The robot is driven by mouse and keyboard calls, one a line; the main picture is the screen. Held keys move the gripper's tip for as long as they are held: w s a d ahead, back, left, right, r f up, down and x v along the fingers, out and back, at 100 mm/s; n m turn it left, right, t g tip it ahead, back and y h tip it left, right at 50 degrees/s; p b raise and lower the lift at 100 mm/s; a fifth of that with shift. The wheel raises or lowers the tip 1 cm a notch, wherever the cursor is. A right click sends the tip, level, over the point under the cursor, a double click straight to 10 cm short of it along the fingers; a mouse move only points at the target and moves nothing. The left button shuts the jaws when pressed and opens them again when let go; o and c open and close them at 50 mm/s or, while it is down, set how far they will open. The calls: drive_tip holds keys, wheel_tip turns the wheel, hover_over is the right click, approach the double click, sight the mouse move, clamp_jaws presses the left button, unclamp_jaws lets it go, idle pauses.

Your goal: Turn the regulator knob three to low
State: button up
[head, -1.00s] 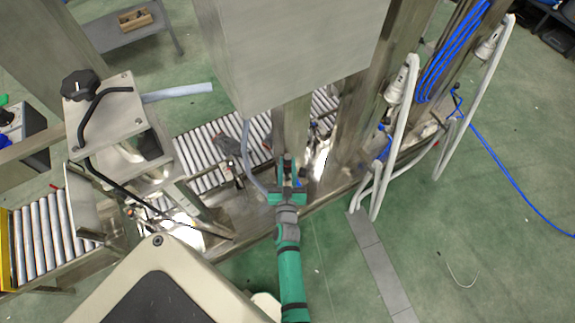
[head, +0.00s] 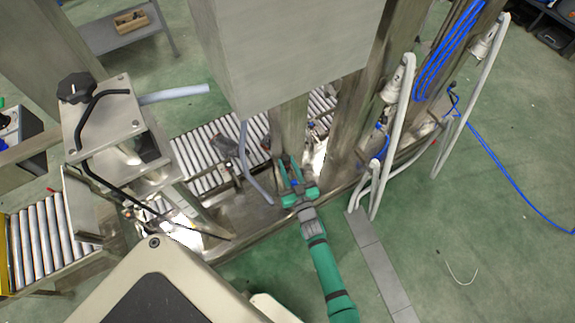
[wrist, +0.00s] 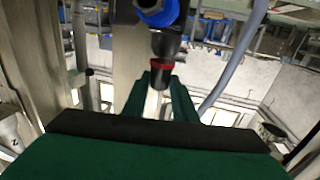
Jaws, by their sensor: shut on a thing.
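In the wrist view a regulator with a blue body (wrist: 157,10) hangs from above. Its dark knob (wrist: 166,45) has a red ring and points down between the two dark green fingers of my gripper (wrist: 162,88). The fingers are shut on the knob's lower part. In the head view my green gripper (head: 294,176) reaches up to the metal frame, with a small bit of blue between its fingers. Any setting marks on the knob are not readable.
A steel post (head: 288,125) and a large grey box (head: 290,45) stand just beyond my gripper. A grey hose (head: 250,165) hangs close on the left. Roller conveyors (head: 203,160) lie behind.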

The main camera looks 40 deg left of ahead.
drive_tip(key=shift+w+n+g+y, duration=0.1)
drive_tip(key=shift+n+g+y, duration=0.2)
drive_tip(key=shift+n+g, duration=0.15)
drive_tip(key=shift+w+d+n+g+y, duration=0.1)
drive_tip(key=shift+w+n+g+y, duration=0.2)
drive_tip(key=shift+n+g, duration=0.6)
drive_tip(key=shift+w+d+n+g+y, duration=0.1)
drive_tip(key=shift+n+g+y, duration=0.35)
drive_tip(key=shift+g, duration=0.75)
drive_tip(key=shift+w+n+g+y, duration=0.2)
drive_tip(key=shift+n+g+y, duration=0.15)
drive_tip(key=shift+n+g, duration=0.55)
drive_tip(key=n+g, duration=0.1)
drive_tip(key=g, duration=0.1)
drive_tip(key=n+g, duration=0.1)
drive_tip(key=g, duration=0.1)
drive_tip(key=n+g, duration=0.2)
drive_tip(key=g, duration=0.1)
drive_tip(key=shift+w+a, duration=0.1)
drive_tip(key=shift+w, duration=0.3)
drive_tip(key=shift+n+g+h, duration=0.3)
drive_tip(key=shift+n+g, duration=0.2)
drive_tip(key=shift+g, duration=0.35)
drive_tip(key=shift+w+g, duration=0.1)
drive_tip(key=shift+g, duration=0.2)
drive_tip(key=o, duration=1)
drive_tip(key=shift+o, duration=0.2)
drive_tip(key=shift+w, duration=0.15)
